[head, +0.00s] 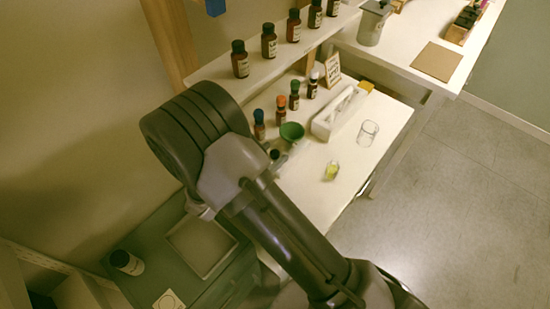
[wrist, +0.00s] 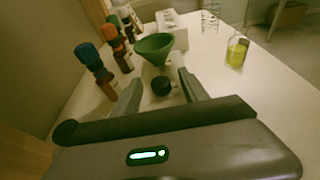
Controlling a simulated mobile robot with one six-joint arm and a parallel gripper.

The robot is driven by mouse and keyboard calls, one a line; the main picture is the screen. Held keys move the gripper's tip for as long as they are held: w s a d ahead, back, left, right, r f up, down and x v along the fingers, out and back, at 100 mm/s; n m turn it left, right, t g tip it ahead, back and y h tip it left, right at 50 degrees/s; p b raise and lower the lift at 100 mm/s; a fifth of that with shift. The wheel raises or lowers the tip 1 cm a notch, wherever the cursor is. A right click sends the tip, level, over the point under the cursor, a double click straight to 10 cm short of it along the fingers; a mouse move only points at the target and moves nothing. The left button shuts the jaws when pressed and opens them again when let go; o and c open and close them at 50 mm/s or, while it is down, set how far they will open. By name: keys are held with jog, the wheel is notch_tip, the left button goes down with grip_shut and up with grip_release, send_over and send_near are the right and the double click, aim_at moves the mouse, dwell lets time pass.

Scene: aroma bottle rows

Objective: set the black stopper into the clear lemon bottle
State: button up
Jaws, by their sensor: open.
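The black stopper (wrist: 161,86) stands on the white table, between the fingers of my gripper (wrist: 160,77) in the wrist view. My gripper is open, with a finger to each side of the stopper and visible gaps. In the head view a small dark top, likely the stopper (head: 274,154), shows beside my arm. The clear lemon bottle (wrist: 237,51) with yellow liquid stands upright, farther off to the right, its mouth seemingly open. It also shows in the head view (head: 331,172), right of my arm.
A green funnel (wrist: 154,46) is close beyond the stopper. Several brown bottles with coloured tops, one blue (wrist: 89,57), stand in a row at left. A white tissue-like box (head: 338,112) and an empty glass (head: 368,132) are farther back. The table near the lemon bottle is clear.

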grip_shut()
